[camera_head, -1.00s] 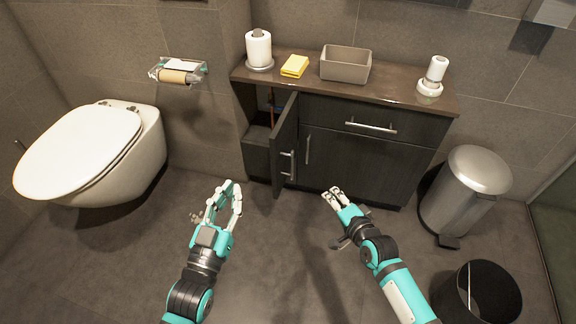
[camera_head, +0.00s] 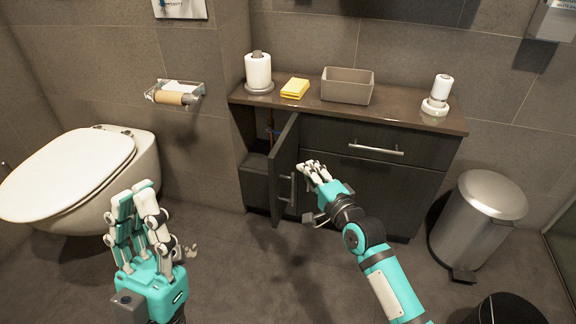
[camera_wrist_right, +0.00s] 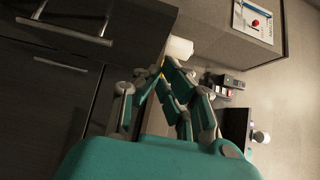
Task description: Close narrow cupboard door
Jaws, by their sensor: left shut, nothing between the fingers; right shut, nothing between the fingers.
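The narrow cupboard door (camera_head: 284,165) stands open at the left end of the dark vanity (camera_head: 368,163), swung out toward me. Its silver handle (camera_head: 287,189) is on the face turned to the right. The cupboard's inside (camera_head: 256,160) shows left of the door. My right gripper (camera_head: 311,171) is shut and empty, just right of the door's handle side. I cannot tell whether it touches the door. In the right wrist view its fingers (camera_wrist_right: 165,85) are close beside dark cabinet panels. My left gripper (camera_head: 137,203) is shut and empty, fingers pointing up, in front of the toilet.
The vanity top holds a paper roll (camera_head: 258,72), a yellow cloth (camera_head: 295,88), a grey box (camera_head: 346,86) and a white dispenser (camera_head: 437,96). A toilet (camera_head: 75,170) stands left and a steel bin (camera_head: 478,222) right. Floor between my arms is clear.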

